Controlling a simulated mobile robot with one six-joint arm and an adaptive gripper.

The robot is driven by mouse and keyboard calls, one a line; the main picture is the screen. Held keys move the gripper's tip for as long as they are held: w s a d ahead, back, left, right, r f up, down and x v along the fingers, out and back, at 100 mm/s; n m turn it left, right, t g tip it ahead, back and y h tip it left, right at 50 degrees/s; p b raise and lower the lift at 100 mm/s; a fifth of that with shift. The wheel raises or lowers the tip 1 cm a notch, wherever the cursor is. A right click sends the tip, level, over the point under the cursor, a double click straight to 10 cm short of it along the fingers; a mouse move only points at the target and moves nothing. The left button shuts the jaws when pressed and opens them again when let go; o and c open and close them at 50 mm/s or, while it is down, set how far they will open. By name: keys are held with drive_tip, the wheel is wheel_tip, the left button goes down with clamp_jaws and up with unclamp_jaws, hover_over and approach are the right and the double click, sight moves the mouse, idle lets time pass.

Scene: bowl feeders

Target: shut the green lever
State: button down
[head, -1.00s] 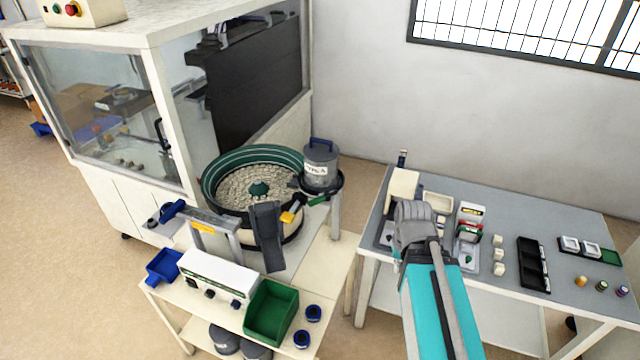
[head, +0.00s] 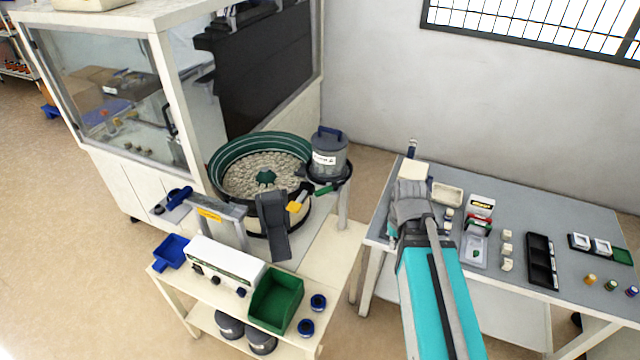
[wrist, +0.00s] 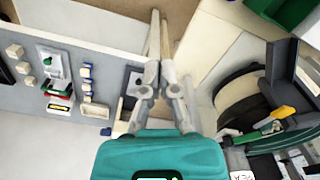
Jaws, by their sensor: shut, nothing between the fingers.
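The green lever (head: 325,190) sticks out below the grey hopper (head: 325,156), beside the bowl feeder's rim. It looks roughly level in the head view, with a yellow-ended lever (head: 296,203) just left of it. The green lever also shows in the wrist view (wrist: 246,138), right of my gripper and apart from it. My gripper (wrist: 160,18) is shut and empty, its long fingers together. In the head view my own wrist hides the fingers, and my arm is right of the lever, by the grey table's left end.
The bowl feeder (head: 225,160) stands on a cream cart (head: 335,250) with a green bin (head: 275,300) and a white control box (head: 222,265). The grey table (head: 505,280) holds small parts and a black tray (head: 541,260). A narrow gap separates cart and table.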

drive_tip(key=w+a+r+n+t+p, duration=0.1)
drive_tip(key=w+a+r+n+p, duration=0.3)
drive_tip(key=w+a, duration=0.65)
wheel_tip(320, 180, up, 4)
drive_tip(key=n+t+y+p, duration=0.2)
drive_tip(key=p, duration=0.1)
hover_over(330, 189)
drive_tip(key=s+a, duration=0.2)
drive_tip(key=shift+w, duration=0.1)
drive_tip(key=shift+f+b, duration=0.15)
drive_tip(key=shift+b, duration=0.25)
drive_tip(key=b+x, duration=0.9)
drive_tip(key=shift+f, duration=0.35)
drive_tip(key=shift+a+n, duration=0.2)
drive_tip(key=shift+n, duration=0.1)
